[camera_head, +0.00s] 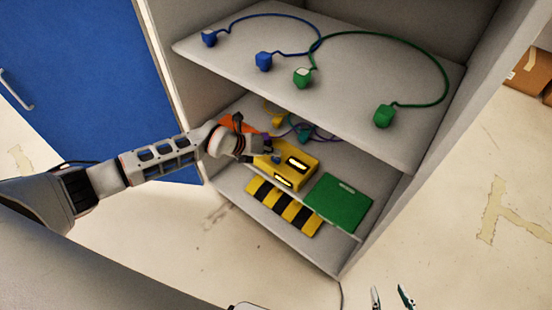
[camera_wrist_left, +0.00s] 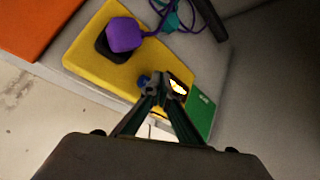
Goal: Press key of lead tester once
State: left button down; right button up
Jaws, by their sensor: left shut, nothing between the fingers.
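The lead tester is a yellow box (camera_head: 297,176) on the cabinet's middle shelf, with lit windows on it. In the left wrist view, the yellow tester (camera_wrist_left: 92,62) has a purple plug (camera_wrist_left: 124,34) on its black socket. Its small blue key (camera_wrist_left: 143,80) shows right beside my left fingertips, partly hidden by them. My left gripper (camera_wrist_left: 158,86) is shut and empty, with its tips over the tester next to a lit window (camera_wrist_left: 177,86). Whether the tips touch the key I cannot tell. My right gripper (camera_head: 390,296) is open at the bottom edge, away from the cabinet.
A green panel (camera_head: 339,203) lies right of the tester, and an orange one (camera_wrist_left: 28,24) lies left. The upper shelf (camera_head: 345,80) holds blue and green plugs on cables, above the tester. A yellow-and-black striped thing (camera_head: 283,205) lies below. Floor in front is clear.

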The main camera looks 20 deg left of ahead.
pick_arm(q)
jog(key=shift+f, duration=0.15)
jog(key=shift+f, duration=0.3)
pick_arm(e)
jog(key=shift+r, duration=0.1)
pick_arm(q)
jog(key=shift+f, duration=0.45)
pick_arm(e)
jog(key=shift+s+f, duration=0.1)
jog(key=shift+f, duration=0.15)
dwell(0.3)
jog(key=shift+r, duration=0.1)
pick_arm(q)
jog(key=shift+r+p, duration=0.45)
jog(key=shift+r, duration=0.45)
pick_arm(e)
jog(key=shift+w+r, duration=0.35)
jog(key=shift+r, duration=0.35)
jog(key=shift+w+r, duration=0.35)
jog(key=shift+r, duration=0.3)
pick_arm(q)
jog(key=shift+p, duration=0.3)
